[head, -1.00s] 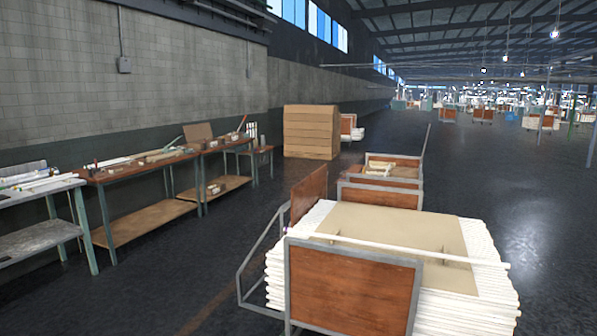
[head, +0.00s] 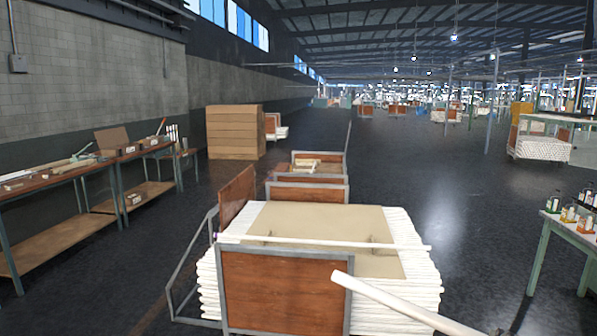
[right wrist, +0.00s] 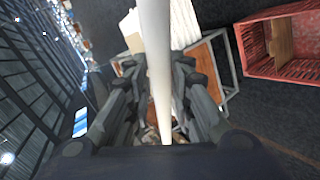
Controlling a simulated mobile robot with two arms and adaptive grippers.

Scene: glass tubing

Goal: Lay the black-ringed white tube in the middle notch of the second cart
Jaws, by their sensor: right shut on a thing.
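A white tube (head: 395,304) slants in at the lower right of the head view, its near end out of the picture. In the right wrist view my right gripper (right wrist: 157,68) is shut on the white tube (right wrist: 157,35), which runs lengthwise between its fingers. I cannot make out black rings on it. The nearest cart (head: 285,290) has a brown panel in a grey frame and carries stacked white tubes under a tan sheet (head: 320,219). Another thin white tube (head: 330,241) lies across it, near small brown supports. I cannot make out a middle notch. My left gripper is not in view.
More carts (head: 305,190) stand behind the nearest one. Workbenches (head: 50,190) line the left wall, and a stack of boxes (head: 235,132) stands beyond. A green-legged table (head: 560,228) with bottles is at the right. A red crate (right wrist: 285,45) shows in the wrist view. Floor is open right of the carts.

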